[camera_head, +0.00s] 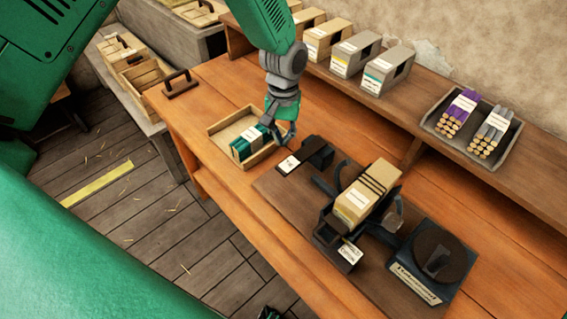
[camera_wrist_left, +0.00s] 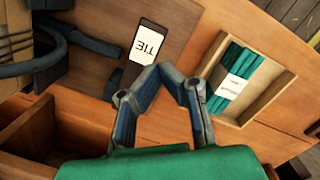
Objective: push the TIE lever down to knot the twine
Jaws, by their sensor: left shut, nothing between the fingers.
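The TIE lever (camera_head: 315,152) is a dark lever with a white tag on the left side of the press board. In the left wrist view its tag (camera_wrist_left: 147,42) reads TIE. A tan block with dark bands (camera_head: 368,190) sits in the press. I cannot make out the twine's ends. My right gripper is not in view.
A wooden tray (camera_head: 258,160) holds a green labelled bundle (camera_head: 250,143) beside the lever. A dark round disc (camera_head: 440,252) stands at the right of the press. Boxes (camera_head: 386,70) and a tray of purple and grey bundles (camera_head: 470,123) stand on the shelf behind.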

